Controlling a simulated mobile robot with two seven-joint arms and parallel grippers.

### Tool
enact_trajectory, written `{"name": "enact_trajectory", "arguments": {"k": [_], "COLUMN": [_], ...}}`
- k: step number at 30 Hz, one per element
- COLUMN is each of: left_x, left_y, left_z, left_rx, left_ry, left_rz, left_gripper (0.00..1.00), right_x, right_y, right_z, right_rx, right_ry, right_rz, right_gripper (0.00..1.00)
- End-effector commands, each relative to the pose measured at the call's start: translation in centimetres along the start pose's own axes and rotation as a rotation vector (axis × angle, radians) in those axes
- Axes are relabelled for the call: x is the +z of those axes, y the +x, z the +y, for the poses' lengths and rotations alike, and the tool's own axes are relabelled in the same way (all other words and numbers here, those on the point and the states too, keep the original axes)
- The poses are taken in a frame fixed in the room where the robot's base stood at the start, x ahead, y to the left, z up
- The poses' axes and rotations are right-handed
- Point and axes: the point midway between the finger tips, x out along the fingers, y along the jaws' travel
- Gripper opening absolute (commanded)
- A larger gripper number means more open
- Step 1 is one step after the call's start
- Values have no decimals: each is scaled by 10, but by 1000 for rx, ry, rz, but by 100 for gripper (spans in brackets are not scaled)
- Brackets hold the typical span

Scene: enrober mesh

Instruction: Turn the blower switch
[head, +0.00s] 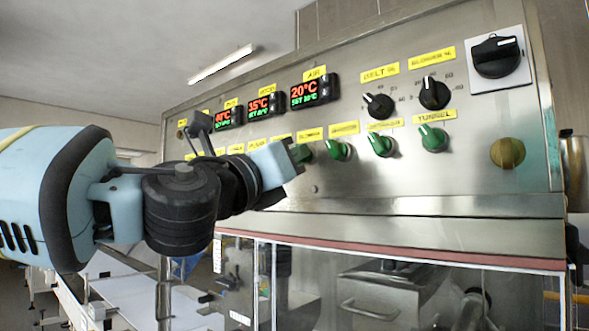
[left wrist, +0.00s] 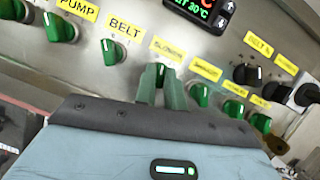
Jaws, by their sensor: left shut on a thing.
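The blower switch is a green knob (left wrist: 160,72) on the steel control panel, under a yellow label (left wrist: 167,48) that seems to read BLOWER, though it is blurred. In the left wrist view my left gripper (left wrist: 161,88) has its two greenish fingers on either side of this knob, shut on it. In the head view my left gripper (head: 297,154) reaches the panel from the left, and its fingers mostly hide that knob. My right gripper is in neither view.
Green knobs stand close on both sides, including the BELT knob (left wrist: 112,50) and the TUNNEL knob (head: 433,138). Black dials (head: 434,94), a large black rotary switch (head: 496,56) and temperature displays (head: 310,92) are above. Clear machine panels are below.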

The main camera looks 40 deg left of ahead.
Motion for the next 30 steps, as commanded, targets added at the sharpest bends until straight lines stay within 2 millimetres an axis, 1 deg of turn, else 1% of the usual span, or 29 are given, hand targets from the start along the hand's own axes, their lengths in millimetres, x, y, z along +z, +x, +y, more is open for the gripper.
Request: {"name": "enact_trajectory", "arguments": {"k": [1, 6, 13, 21, 30], "left_x": [-4, -3, -2, -1, -1], "left_y": [0, 0, 0, 0, 0], "left_z": [0, -1, -2, -2, -2], "left_rx": [14, 59, 99, 117, 118], "left_ry": [-34, -143, -240, -283, -287], "left_rz": [5, 5, 5, 4, 4], "left_gripper": [0, 0, 0, 0, 0], "right_x": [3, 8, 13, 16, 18], "right_y": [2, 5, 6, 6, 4], "right_z": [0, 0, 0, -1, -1], "right_rx": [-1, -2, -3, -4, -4], "right_ry": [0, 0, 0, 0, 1], "right_rz": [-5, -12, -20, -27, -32], "right_gripper": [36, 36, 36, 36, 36]}}
